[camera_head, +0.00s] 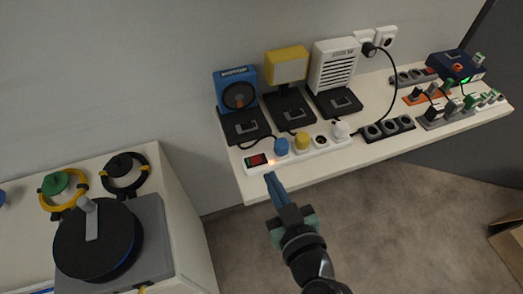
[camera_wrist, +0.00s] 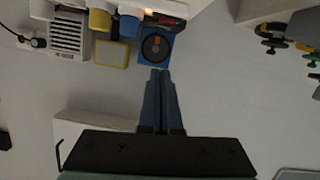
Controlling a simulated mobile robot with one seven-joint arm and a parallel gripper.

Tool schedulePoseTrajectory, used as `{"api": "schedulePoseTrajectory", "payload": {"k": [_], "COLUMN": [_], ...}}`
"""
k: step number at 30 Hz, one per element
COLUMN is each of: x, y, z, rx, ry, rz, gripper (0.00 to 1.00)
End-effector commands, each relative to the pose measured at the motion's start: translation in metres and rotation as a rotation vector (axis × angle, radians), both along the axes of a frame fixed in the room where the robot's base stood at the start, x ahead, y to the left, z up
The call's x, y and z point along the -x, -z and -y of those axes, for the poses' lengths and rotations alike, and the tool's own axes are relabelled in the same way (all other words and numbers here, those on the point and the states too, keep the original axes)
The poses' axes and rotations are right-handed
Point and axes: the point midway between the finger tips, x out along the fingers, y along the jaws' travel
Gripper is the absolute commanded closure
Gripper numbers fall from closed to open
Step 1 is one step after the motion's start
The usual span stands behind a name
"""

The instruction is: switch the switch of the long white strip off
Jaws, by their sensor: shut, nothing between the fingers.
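The long white strip (camera_head: 311,152) lies along the front edge of the white shelf. Its dark switch with a red part (camera_head: 257,160) is at its left end, beside a small orange glow. Blue (camera_head: 281,147), yellow (camera_head: 302,141) and white (camera_head: 341,130) plugs sit in it, and one socket is empty. My gripper (camera_head: 269,176) is shut and empty, its blue fingers just in front of and below the switch, seemingly apart from it. In the wrist view the fingertips (camera_wrist: 160,72) point toward the strip, with the switch (camera_wrist: 166,19) and glow near the top edge.
Behind the strip stand a blue device (camera_head: 237,91), a yellow-framed panel (camera_head: 287,66) and a white slatted unit (camera_head: 333,65) on black bases. Other strips and plugs crowd the right (camera_head: 388,128). A lower white surface with cable reels (camera_head: 125,174) is left.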

Motion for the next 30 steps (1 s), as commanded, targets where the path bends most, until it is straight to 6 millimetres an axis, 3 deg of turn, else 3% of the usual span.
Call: {"api": "schedulePoseTrajectory", "payload": {"k": [11, 27, 30], "x": [-0.005, -0.095, -0.094], "y": [0.001, 0.023, 0.044], "z": [-0.002, -0.028, -0.026], "rx": [-0.002, -0.001, -0.001], "ry": [0.0, -0.002, 0.001], "rz": [0.002, 0.002, -0.002], "gripper": [1.0, 1.0, 1.0]}}
